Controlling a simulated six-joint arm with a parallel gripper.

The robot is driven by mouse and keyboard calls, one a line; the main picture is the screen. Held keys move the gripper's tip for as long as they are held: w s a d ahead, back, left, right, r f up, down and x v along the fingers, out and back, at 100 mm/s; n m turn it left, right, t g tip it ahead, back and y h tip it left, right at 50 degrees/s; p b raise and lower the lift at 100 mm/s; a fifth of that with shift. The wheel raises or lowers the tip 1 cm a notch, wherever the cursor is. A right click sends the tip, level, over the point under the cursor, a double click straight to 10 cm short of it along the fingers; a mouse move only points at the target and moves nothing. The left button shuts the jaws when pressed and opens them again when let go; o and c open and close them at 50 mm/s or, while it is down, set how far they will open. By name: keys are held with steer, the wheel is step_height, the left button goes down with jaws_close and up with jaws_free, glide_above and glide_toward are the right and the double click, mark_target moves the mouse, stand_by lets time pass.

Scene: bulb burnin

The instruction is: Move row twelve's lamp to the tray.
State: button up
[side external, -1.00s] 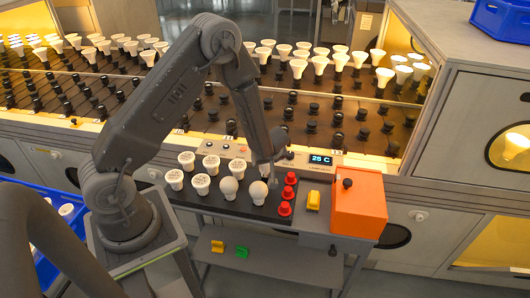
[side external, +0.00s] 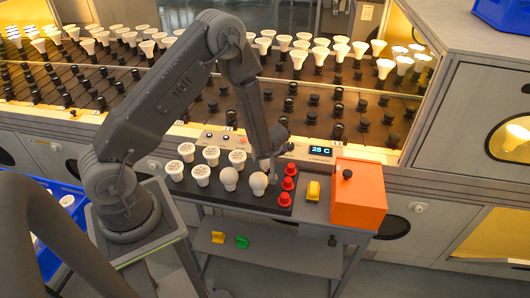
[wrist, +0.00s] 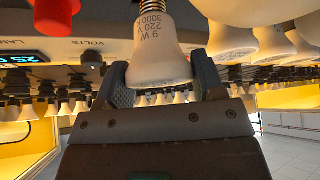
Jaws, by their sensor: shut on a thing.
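Several flat-faced lamps (side external: 201,175) stand in the other places.
Racks of sockets and lamps (side external: 298,60) fill the background.

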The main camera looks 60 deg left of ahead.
steer(key=shift+f, duration=0.3)
steer(key=shift+f, duration=0.7)
steer(key=shift+f, duration=0.35)
steer(key=o, duration=1)
steer(key=v, duration=1.3)
steer(key=shift+d+r, duration=0.15)
steer(key=shift+r, duration=0.2)
